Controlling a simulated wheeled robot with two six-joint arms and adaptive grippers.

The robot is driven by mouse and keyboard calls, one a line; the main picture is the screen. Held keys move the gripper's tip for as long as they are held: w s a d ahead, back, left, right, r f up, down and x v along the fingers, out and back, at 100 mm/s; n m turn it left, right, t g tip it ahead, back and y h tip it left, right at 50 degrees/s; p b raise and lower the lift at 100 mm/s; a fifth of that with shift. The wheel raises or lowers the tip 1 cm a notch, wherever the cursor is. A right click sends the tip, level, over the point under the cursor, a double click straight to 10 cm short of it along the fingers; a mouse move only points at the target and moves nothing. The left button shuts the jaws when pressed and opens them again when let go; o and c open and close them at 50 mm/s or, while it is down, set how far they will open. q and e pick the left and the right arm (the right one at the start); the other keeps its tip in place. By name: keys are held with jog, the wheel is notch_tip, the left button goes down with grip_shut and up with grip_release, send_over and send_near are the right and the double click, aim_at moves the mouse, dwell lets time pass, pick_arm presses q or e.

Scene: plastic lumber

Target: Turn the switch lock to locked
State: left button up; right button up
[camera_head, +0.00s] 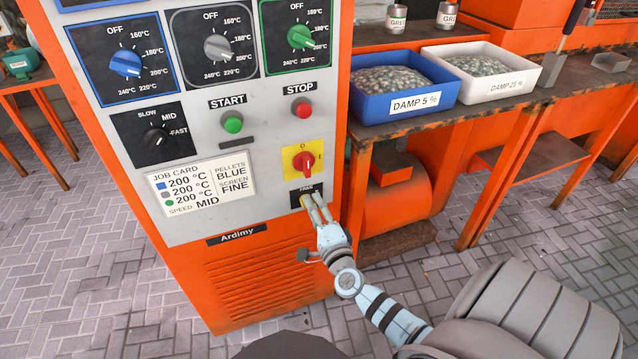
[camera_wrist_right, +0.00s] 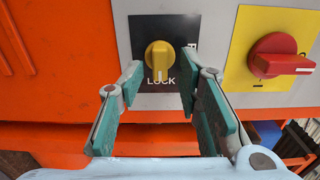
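The switch lock is a small yellow knob (camera_wrist_right: 160,58) on a black plate (camera_wrist_right: 138,30) low on the orange machine's front panel. In the right wrist view its pale pointer tip points down at the word LOCK. Another label at the plate's right edge is mostly hidden by a finger. The black plate also shows in the head view (camera_head: 296,200), partly covered by my right gripper (camera_head: 312,204). In the right wrist view, my right gripper (camera_wrist_right: 160,80) is open, its green-padded fingers on either side of the knob with gaps showing. My left gripper is not in view.
A red knob on a yellow plate (camera_head: 303,161) sits just above the switch. Red stop (camera_head: 302,108) and green start (camera_head: 232,122) buttons and several dials are higher up. A workbench with blue (camera_head: 381,104) and white (camera_head: 487,83) bins stands at the right.

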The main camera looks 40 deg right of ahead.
jog(key=v, duration=1.1)
